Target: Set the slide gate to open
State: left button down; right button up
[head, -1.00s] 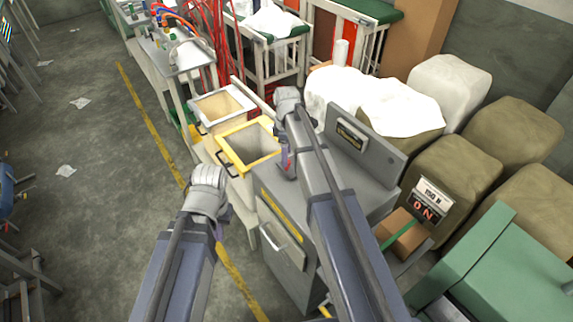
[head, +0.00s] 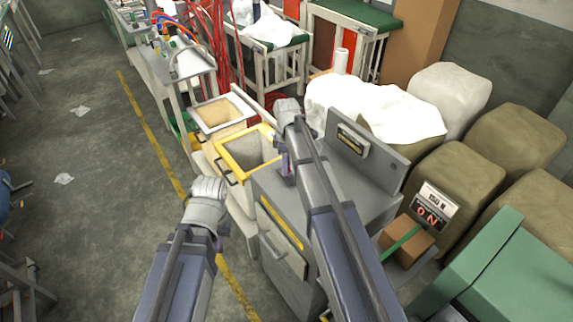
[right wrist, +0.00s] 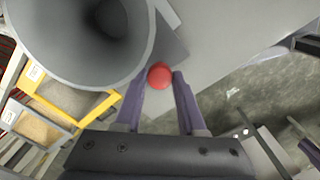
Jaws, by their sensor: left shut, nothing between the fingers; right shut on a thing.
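A red ball knob (right wrist: 160,75), on what looks like the slide gate's handle, sits between the purple fingertips of my right gripper (right wrist: 157,80), which is shut on it. The gate plate itself cannot be told apart from the grey metal. A wide grey round funnel or pipe mouth (right wrist: 95,35) is just left of the knob in the right wrist view. In the head view my right gripper (head: 286,165) is over the grey cabinet (head: 355,195), and the knob is hidden there. My left gripper (head: 218,243) is shut and empty, low at the cabinet's left, mostly hidden by its wrist.
A yellow-rimmed bin (head: 230,170) and a white-rimmed bin (head: 205,106) stand beside the cabinet. White cloth (head: 400,110) and brown bales (head: 450,175) are at the right, with a green machine (head: 470,265) in front. Open floor (head: 75,220) lies at the left.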

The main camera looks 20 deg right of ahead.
grip_shut()
dwell(0.8)
